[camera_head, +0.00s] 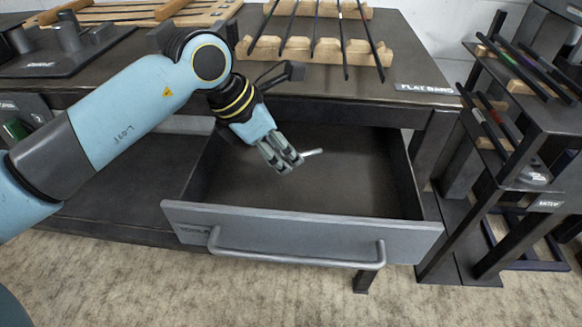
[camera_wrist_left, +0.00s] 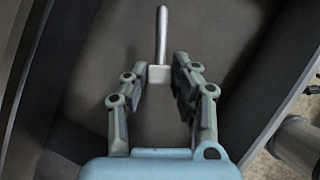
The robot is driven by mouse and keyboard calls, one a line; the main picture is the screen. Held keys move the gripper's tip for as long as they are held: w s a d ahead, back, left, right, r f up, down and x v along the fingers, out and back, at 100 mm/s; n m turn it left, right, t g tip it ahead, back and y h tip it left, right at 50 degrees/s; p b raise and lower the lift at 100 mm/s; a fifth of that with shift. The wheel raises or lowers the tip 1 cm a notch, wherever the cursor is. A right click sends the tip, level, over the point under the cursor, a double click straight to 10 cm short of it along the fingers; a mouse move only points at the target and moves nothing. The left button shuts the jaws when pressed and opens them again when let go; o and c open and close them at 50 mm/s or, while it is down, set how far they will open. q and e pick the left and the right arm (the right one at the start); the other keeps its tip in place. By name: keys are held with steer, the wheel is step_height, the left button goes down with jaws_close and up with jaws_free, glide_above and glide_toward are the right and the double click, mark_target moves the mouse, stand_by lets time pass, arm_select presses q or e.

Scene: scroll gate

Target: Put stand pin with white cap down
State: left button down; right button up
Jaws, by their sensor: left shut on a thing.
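The stand pin (camera_head: 313,152) is a thin pale metal rod that sticks out from my left gripper (camera_head: 290,164). In the left wrist view the pin (camera_wrist_left: 162,35) points away from the fingers, and its whitish cap (camera_wrist_left: 159,74) sits between the fingertips. My left gripper (camera_wrist_left: 161,80) is shut on the cap end. It is over the open drawer (camera_head: 300,226), whose dark floor looks bare. I cannot tell whether the pin touches the drawer floor. The fingers hide the cap in the head view. My right gripper is not in view.
The tabletop (camera_head: 420,60) overhangs the drawer's back. Flat bars (camera_head: 345,45) lie across wooden supports on it, beside a "FLAT BARS" label (camera_head: 426,88). A dark shelf rack (camera_head: 510,130) stands at right. The drawer handle (camera_head: 295,262) juts out in front.

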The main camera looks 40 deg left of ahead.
mark_target(298, 176)
arm_select(q)
steer(key=shift+w+a+f, duration=0.1)
steer(key=shift+w+f, duration=0.35)
steer(key=shift+w, duration=0.2)
steer(key=shift+w+a+f, duration=0.1)
steer(key=shift+w+f, duration=0.3)
steer(key=shift+w, duration=0.2)
steer(key=shift+f+b, duration=0.4)
steer(key=shift+f, duration=1.45)
steer(key=shift+f, duration=0.1)
steer(key=c, duration=1.5)
jaws_free()
steer(key=shift+f, duration=0.1)
steer(key=o, duration=0.4)
